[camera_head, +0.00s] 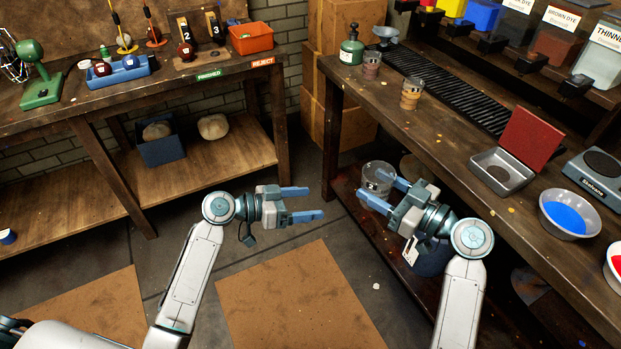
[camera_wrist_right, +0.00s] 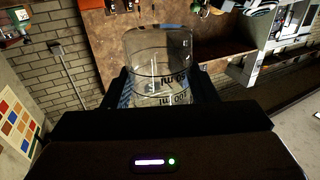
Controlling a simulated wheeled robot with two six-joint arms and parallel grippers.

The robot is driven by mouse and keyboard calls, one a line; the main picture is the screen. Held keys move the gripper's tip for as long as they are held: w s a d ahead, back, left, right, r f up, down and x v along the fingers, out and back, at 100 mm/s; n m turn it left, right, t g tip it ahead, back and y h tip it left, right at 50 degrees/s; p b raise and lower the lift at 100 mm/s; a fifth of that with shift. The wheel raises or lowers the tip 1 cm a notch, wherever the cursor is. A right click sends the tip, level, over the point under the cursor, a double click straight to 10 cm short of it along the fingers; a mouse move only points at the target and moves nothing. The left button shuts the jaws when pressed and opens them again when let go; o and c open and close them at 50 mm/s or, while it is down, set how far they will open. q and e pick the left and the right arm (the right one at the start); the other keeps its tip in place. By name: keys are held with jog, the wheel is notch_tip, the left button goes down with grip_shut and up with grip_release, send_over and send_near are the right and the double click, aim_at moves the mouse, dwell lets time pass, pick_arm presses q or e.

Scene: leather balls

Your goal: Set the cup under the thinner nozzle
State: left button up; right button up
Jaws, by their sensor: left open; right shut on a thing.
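The cup is a clear glass beaker (camera_head: 378,174) with printed markings. My right gripper (camera_head: 376,189) is shut on it and holds it in the air off the near-left side of the right bench. In the right wrist view the empty-looking beaker (camera_wrist_right: 158,60) sits between the two fingers. The thinner container (camera_head: 604,50), labelled "THINNER", is at the top right edge. Its black nozzle (camera_head: 575,87) juts out low at its front, well away from the beaker. My left gripper (camera_head: 308,203) is open and empty, left of the right gripper.
On the right bench (camera_head: 440,135) are a black drip grate (camera_head: 440,88), two small cups, a green bottle (camera_head: 351,50), a tin with a raised red lid (camera_head: 503,168), a scale (camera_head: 597,168) and a blue-dye bowl (camera_head: 568,214). The brown dye container (camera_head: 553,45) stands left of the thinner.

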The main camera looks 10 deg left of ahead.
aim_at(363, 179)
pick_arm(q)
jog(key=s+d+r+m+g+h, duration=0.1)
jog(key=s+d+r+m+h, duration=0.15)
jog(key=r, duration=0.35)
jog(key=s+d+r+m+g+h, duration=0.1)
jog(key=s+r+m+g, duration=0.15)
jog(key=r, duration=0.45)
jog(key=shift+m+t, duration=0.35)
jog(key=shift+m, duration=0.05)
jog(key=x, duration=0.7)
jog(key=w+x, duration=0.1)
jog(key=x, duration=0.3)
jog(key=c, duration=1.1)
jog(key=shift+o, duration=0.2)
pick_arm(e)
jog(key=o, duration=1.1)
